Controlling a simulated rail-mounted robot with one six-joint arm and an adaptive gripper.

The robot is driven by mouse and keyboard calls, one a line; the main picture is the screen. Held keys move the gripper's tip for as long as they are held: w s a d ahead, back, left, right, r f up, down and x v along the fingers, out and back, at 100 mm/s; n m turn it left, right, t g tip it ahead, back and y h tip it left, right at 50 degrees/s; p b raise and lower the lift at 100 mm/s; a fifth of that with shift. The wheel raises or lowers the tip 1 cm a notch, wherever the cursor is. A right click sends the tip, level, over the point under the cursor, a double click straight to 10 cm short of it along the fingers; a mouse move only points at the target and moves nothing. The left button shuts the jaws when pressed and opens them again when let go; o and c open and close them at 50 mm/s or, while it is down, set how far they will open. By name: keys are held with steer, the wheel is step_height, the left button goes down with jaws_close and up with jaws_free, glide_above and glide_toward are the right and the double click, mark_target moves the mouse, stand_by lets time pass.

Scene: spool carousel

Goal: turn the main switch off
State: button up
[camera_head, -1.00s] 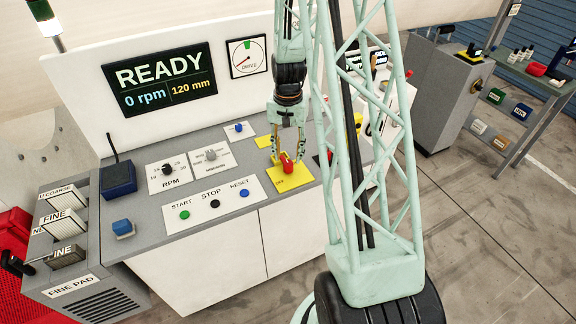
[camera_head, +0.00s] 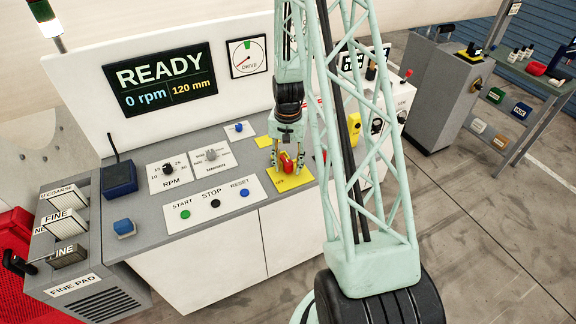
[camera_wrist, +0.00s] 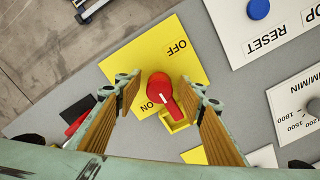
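The red knob (camera_head: 287,162) also shows in the head view, partly hidden by my fingers. My gripper (camera_wrist: 157,96) is open, with one finger on each side of the knob and visible gaps. In the head view my gripper (camera_head: 287,167) is low over the plate.
A panel with START, STOP and RESET buttons (camera_head: 213,203) lies left of the plate. The RPM dial (camera_head: 168,169) is further left. A display (camera_head: 160,80) reads READY and 0 rpm. A yellow bracket (camera_wrist: 177,122) lies beside the handle.

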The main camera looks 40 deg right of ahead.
stand_by(0.3)
steer(key=c, duration=0.8)
steer(key=shift+f+n+b, duration=0.1)
steer(key=shift+n+b, duration=0.6)
steer(key=shift+b, duration=0.1)
steer(key=shift+c, duration=0.2)
steer(key=shift+d+n+b, duration=0.1)
steer(key=shift+n+b, duration=0.7)
steer(key=shift+b, duration=0.1)
steer(key=n+b, duration=0.3)
steer(key=n, duration=0.1)
steer(key=n+b, duration=0.3)
steer(key=n, duration=0.2)
steer(key=shift+d+b, duration=0.1)
steer(key=shift+b, duration=0.25)
steer(key=n+b, duration=0.2)
steer(key=n, duration=0.3)
steer(key=shift+n, duration=0.4)
